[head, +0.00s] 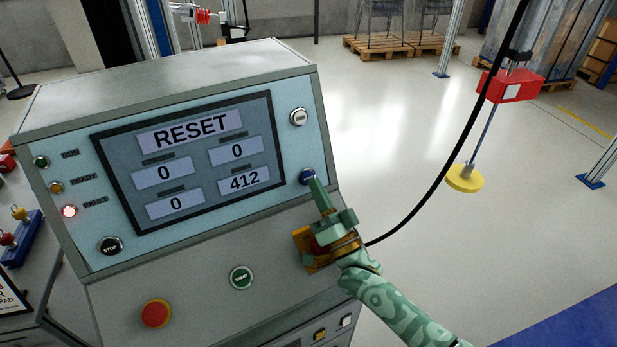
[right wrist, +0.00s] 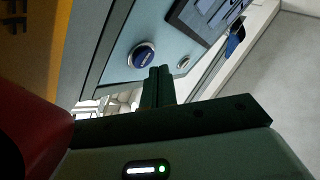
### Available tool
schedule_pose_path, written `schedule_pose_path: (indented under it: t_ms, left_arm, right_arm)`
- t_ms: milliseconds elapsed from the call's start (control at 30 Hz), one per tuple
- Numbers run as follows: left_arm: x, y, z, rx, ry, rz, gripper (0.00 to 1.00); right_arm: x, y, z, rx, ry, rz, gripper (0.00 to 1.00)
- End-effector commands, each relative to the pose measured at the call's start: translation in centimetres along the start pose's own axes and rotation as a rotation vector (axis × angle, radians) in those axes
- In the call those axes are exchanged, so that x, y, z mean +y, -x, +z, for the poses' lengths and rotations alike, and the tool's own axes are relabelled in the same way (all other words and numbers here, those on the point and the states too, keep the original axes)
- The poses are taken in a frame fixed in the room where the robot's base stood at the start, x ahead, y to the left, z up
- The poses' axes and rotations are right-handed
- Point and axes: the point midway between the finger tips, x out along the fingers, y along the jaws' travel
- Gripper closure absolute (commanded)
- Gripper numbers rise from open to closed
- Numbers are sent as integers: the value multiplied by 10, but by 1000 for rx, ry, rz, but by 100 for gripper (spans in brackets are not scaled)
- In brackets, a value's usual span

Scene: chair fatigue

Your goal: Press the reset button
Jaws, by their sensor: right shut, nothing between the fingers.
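The grey control console (head: 190,75) stands at the left in the head view. Its screen (head: 188,160) reads RESET above several number fields, one showing 412. A blue button (head: 305,177) sits right of the screen's lower corner; it also shows in the right wrist view (right wrist: 141,54), with lettering too small to read. My right gripper (head: 314,180) is shut and empty, its fingertips at the button's right edge in the head view. My left gripper is out of view.
A white button (head: 298,117) is above the blue one. A lit red lamp (head: 69,211) and black STOP button (head: 110,246) are at the left. A green START button (head: 241,277) and red button (head: 155,313) are below.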

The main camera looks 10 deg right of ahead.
Motion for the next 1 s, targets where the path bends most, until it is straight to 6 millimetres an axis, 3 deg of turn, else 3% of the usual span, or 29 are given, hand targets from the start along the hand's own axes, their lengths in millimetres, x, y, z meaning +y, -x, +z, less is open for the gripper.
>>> schedule_pose_path:
  t_ms: [1000]
  left_arm:
    - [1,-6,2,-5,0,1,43]
  right_arm:
    - [6,-8,6,0,0,0,100]
